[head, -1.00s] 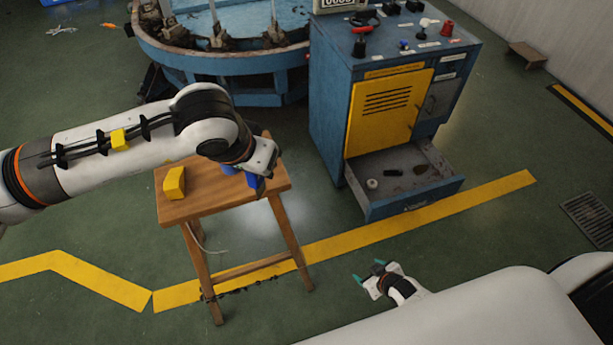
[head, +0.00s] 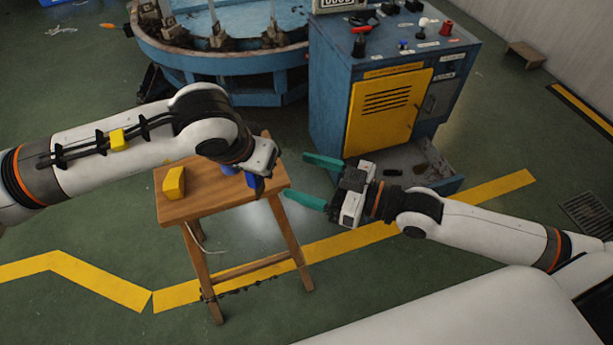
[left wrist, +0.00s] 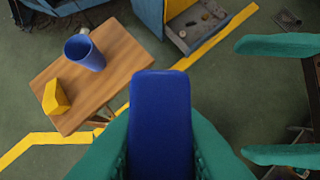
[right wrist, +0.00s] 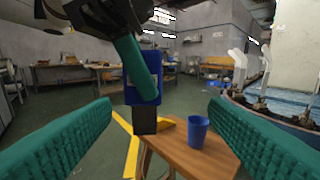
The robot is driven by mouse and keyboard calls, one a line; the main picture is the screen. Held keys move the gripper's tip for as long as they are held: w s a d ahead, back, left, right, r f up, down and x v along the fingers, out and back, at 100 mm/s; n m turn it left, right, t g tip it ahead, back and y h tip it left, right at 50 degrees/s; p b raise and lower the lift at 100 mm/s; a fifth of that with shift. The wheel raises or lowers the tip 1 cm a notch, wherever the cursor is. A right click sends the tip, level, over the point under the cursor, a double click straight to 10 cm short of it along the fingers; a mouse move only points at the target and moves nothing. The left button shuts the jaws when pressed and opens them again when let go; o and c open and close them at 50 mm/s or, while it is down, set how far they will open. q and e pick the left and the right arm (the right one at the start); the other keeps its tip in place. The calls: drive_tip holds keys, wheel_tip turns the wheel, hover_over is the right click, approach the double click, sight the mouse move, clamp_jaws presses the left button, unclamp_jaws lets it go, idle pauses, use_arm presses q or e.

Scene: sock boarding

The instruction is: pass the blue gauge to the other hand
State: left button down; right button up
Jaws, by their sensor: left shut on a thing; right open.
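The blue gauge (left wrist: 160,105) stands between the teal fingers of my left gripper (left wrist: 160,150) in the left wrist view, and the gripper is shut on it. In the head view only a small part of the gauge (head: 254,183) shows below the left wrist. In the right wrist view the gauge (right wrist: 133,92) hangs upright from a teal finger, with a dark lower end (right wrist: 145,120). My right gripper (head: 299,177) is open and empty, just right of the gauge, its fingers pointing towards it. The gauge lies ahead of the open fingers, apart from them.
A wooden stool (head: 205,198) stands below the left gripper. It bears a blue cup (left wrist: 84,53) and a yellow block (head: 173,183). A blue cabinet (head: 330,110) with an open drawer (head: 452,184) stands behind the right arm.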

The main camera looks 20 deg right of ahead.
drive_tip(key=w+a+r, duration=0.1)
drive_tip(key=w+a, duration=0.2)
drive_tip(key=a, duration=0.2)
drive_tip(key=w+a+r+y, duration=0.1)
drive_tip(key=w+a, duration=0.2)
drive_tip(key=a, duration=0.2)
drive_tip(key=shift+a, duration=0.25)
drive_tip(key=c, duration=1.1)
use_arm(q)
drive_tip(key=c, duration=1.2)
unclamp_jaws()
drive_tip(key=shift+s+d, duration=0.15)
drive_tip(key=shift+r, duration=0.1)
